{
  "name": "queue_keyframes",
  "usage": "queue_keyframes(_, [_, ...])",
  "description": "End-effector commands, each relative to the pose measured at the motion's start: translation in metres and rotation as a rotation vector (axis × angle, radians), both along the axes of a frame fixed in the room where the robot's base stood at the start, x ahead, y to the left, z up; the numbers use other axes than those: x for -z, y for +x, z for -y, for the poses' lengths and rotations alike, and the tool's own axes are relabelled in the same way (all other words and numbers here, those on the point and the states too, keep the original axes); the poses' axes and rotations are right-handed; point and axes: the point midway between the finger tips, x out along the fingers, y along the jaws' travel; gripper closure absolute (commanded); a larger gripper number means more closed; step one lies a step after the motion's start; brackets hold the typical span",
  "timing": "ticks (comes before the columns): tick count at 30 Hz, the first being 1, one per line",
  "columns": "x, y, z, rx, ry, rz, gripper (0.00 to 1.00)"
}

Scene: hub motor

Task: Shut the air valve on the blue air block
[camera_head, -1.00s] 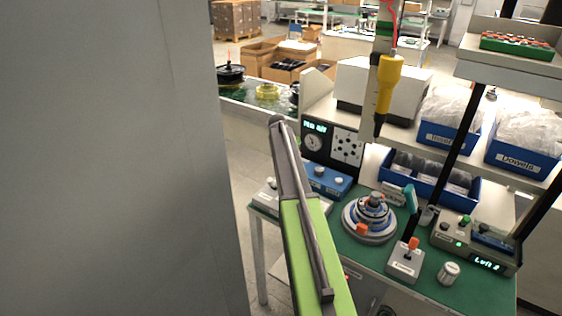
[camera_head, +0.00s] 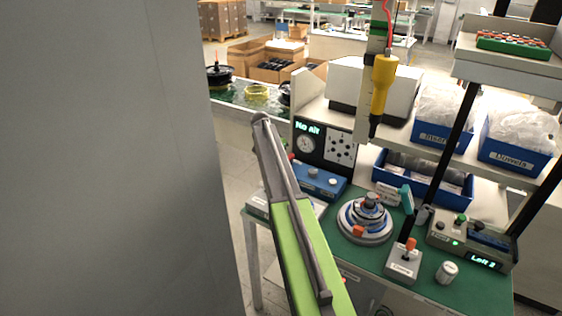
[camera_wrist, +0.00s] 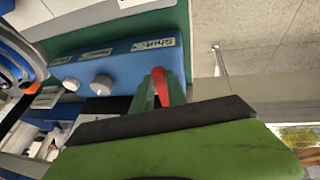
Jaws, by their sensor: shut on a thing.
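The blue air block (camera_head: 318,180) lies on the green bench below the dark gauge panel. In the wrist view the blue air block (camera_wrist: 115,68) shows two white knobs and a label reading "Shut". The red air valve lever (camera_wrist: 160,86) stands at the block's end near that label. My gripper (camera_wrist: 158,92) is shut on the red lever, with a green finger on each side of it. In the head view my arm hides the gripper, and a small red bit shows beside the arm at the block's left end.
The gauge panel (camera_head: 323,143) reads "No Air". The hub motor (camera_head: 365,220) sits right of the block, with a joystick box (camera_head: 404,262) in front. A yellow tool (camera_head: 383,85) hangs above. A grey wall (camera_head: 110,160) fills the left side.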

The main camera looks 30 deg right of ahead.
Motion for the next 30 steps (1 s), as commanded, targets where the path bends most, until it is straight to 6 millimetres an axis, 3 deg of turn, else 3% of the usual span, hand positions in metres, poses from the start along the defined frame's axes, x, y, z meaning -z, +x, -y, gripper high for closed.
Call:
queue_keyframes(5, [0.0,-0.002,0.004,0.006,-0.007,-0.003,1.0])
queue_keyframes(6, [0.0,-0.002,0.004,0.006,-0.007,-0.003,0.79])
queue_keyframes(11, [0.0,-0.001,0.002,0.002,-0.006,-0.002,0.6])
queue_keyframes(23, [-0.007,0.0,-0.003,-0.001,-0.005,-0.001,0.6])
queue_keyframes(30, [-0.045,-0.001,-0.018,-0.003,-0.006,-0.001,0.6])
